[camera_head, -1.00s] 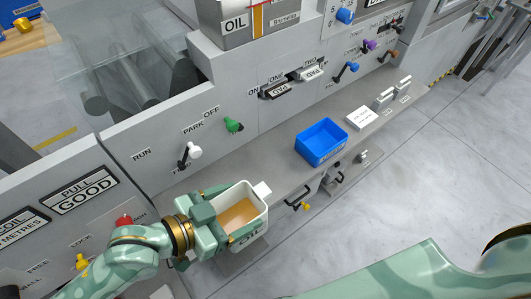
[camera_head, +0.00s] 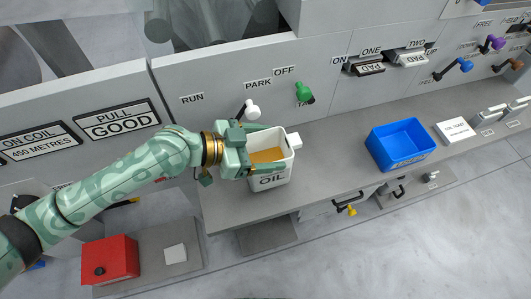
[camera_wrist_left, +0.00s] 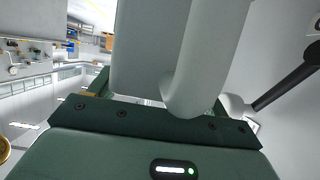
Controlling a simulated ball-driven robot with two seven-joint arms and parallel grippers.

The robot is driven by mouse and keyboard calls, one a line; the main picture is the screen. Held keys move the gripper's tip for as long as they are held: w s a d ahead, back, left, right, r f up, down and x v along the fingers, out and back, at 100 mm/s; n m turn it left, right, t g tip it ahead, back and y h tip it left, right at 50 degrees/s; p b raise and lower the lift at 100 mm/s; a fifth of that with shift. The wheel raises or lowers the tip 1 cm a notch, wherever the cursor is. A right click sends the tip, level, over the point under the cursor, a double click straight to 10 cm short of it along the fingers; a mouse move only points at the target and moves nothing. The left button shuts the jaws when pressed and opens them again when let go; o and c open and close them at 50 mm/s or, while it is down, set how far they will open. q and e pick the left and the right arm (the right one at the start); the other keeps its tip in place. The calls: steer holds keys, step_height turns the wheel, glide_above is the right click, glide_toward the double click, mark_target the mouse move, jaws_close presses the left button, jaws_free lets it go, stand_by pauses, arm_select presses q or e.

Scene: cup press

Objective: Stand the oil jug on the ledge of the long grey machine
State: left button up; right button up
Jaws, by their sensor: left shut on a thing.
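The oil jug (camera_head: 270,172) is a white open-topped box marked OIL, with amber oil inside and a small spout on its right. My left gripper (camera_head: 258,150) is shut on it from the left. The jug is about upright over the left part of the grey ledge (camera_head: 225,205) of the long grey machine (camera_head: 215,75). I cannot tell whether its base touches the ledge. In the left wrist view the white jug (camera_wrist_left: 140,50) and its rounded handle (camera_wrist_left: 205,60) fill the middle, between the green jaws. My right gripper is out of view.
A white-knobbed lever (camera_head: 252,108) and a green knob (camera_head: 304,92) stick out behind the jug. A blue bin (camera_head: 400,146) and a white card (camera_head: 455,131) sit farther right on the ledge. A red box (camera_head: 110,259) is below left. The ledge between jug and bin is clear.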

arm_select(q)
step_height(320, 180, down, 3)
steer(key=shift+f+b, duration=0.2)
steer(key=shift+b, duration=0.45)
steer(key=shift+r, duration=0.2)
steer(key=shift+f, duration=0.2)
steer(key=o, duration=1.9)
steer(key=shift+c, duration=0.2)
steer(key=shift+r, duration=0.1)
steer(key=shift+a+r, duration=0.1)
steer(key=shift+r, duration=0.1)
steer(key=v, duration=1.1)
steer(key=shift+s+a+p, duration=0.2)
steer(key=shift+a+p, duration=0.1)
steer(key=shift+a, duration=0.05)
